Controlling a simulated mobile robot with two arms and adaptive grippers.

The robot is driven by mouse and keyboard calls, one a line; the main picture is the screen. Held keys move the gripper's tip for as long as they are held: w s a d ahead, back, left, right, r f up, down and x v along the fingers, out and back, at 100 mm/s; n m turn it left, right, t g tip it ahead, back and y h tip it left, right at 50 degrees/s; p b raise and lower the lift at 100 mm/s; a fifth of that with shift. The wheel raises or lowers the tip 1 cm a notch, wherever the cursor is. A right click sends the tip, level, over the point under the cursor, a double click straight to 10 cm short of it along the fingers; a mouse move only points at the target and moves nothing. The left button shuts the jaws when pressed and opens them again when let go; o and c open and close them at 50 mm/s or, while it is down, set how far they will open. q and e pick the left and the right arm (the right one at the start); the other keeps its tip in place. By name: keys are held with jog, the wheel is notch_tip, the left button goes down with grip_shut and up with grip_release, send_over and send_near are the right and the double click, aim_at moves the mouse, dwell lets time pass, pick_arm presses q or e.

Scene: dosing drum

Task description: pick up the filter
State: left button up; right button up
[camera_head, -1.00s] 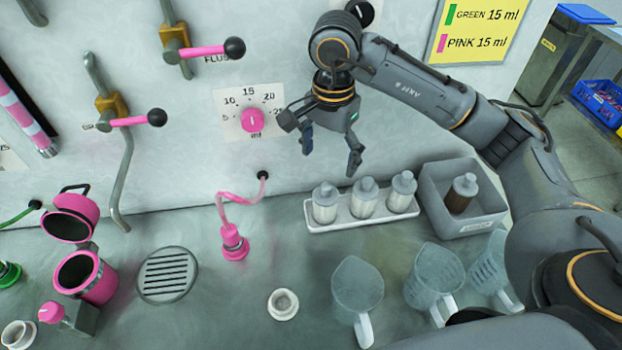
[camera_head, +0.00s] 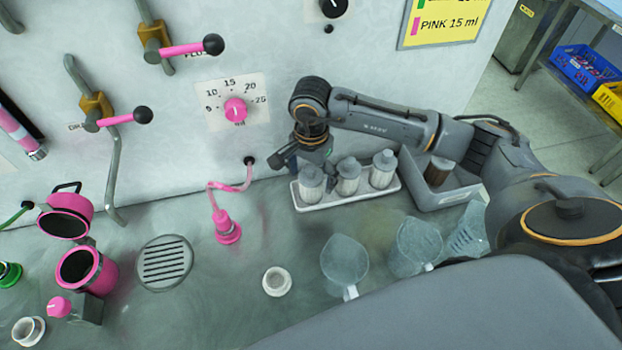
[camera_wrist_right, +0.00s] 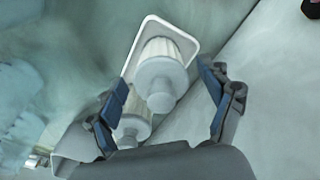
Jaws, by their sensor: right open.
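Several white pleated filters with grey caps stand upright in a white tray (camera_head: 318,204) by the wall: a left filter (camera_head: 312,184), a middle filter (camera_head: 348,177) and a right filter (camera_head: 383,169). My right gripper (camera_head: 303,158) is over the left end of the tray, behind the left filter, its fingertips mostly hidden there. In the right wrist view, the open gripper (camera_wrist_right: 163,80) has one finger on each side of the end filter (camera_wrist_right: 165,68), with gaps. Another filter (camera_wrist_right: 132,127) shows partly below it. My left gripper is out of view.
A grey bin (camera_head: 452,194) with a brown-filled bottle (camera_head: 438,171) stands right of the tray. Clear jugs (camera_head: 344,260) stand in front. A white ring-shaped piece (camera_head: 277,281) and a pink hose fitting (camera_head: 227,228) are left of them.

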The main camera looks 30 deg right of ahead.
jog(key=shift+f, duration=0.75)
jog(key=c, duration=1.3)
jog(key=shift+o, duration=0.2)
jog(key=shift+r, duration=0.2)
jog(key=shift+w+r+b, duration=0.1)
jog(key=shift+r+b, duration=0.45)
jog(key=shift+b, duration=0.15)
jog(key=shift+r+b, duration=0.55)
jog(key=shift+r, duration=0.2)
jog(key=s+a+r+b, duration=0.3)
jog(key=s+a+r, duration=0.6)
jog(key=s+r, duration=0.1)
jog(key=shift+s+a, duration=0.2)
jog(key=shift+a, duration=0.05)
